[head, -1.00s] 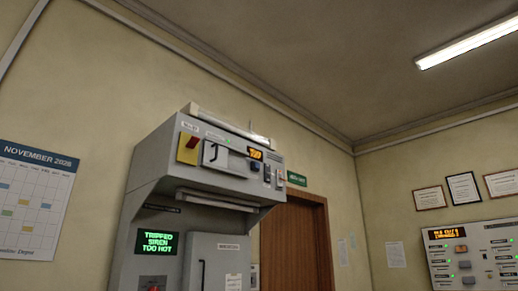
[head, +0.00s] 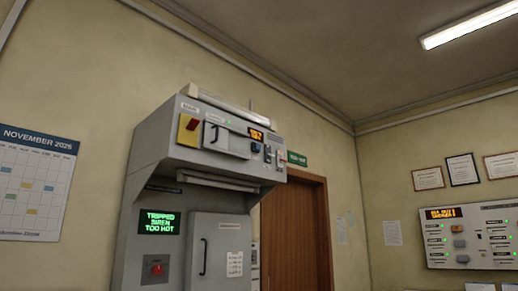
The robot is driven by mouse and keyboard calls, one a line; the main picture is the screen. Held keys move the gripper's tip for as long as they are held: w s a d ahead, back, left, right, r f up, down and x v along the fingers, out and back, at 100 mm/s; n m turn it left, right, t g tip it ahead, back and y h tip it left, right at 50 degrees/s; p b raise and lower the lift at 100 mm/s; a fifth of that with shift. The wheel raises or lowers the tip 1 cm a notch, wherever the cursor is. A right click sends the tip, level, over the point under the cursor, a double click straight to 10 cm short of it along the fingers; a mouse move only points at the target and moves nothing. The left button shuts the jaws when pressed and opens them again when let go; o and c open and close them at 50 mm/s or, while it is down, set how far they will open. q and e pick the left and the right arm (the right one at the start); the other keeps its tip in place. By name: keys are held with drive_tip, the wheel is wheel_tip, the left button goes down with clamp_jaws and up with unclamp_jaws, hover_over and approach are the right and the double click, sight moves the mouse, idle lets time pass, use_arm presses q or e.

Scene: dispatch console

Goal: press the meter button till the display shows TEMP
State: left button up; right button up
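A grey console cabinet (head: 150,150) stands against the wall left of centre. A small orange-lit display (head: 256,135) is on its upper front panel; its text is too small to read surely. A small dark blue button (head: 255,147) sits just below this display; I cannot tell for sure that it is the meter button. A larger green-lit screen (head: 160,221) lower on the cabinet reads TRIPPED SIREN TOO HOT. Neither of my grippers is in view.
The upper panel also carries a red and yellow switch (head: 188,128), a handled cover (head: 226,140) and small switches (head: 268,153). Below are a red knob (head: 156,269) and a handled door (head: 221,250). A brown door (head: 294,230) and another wall panel (head: 468,237) are to the right.

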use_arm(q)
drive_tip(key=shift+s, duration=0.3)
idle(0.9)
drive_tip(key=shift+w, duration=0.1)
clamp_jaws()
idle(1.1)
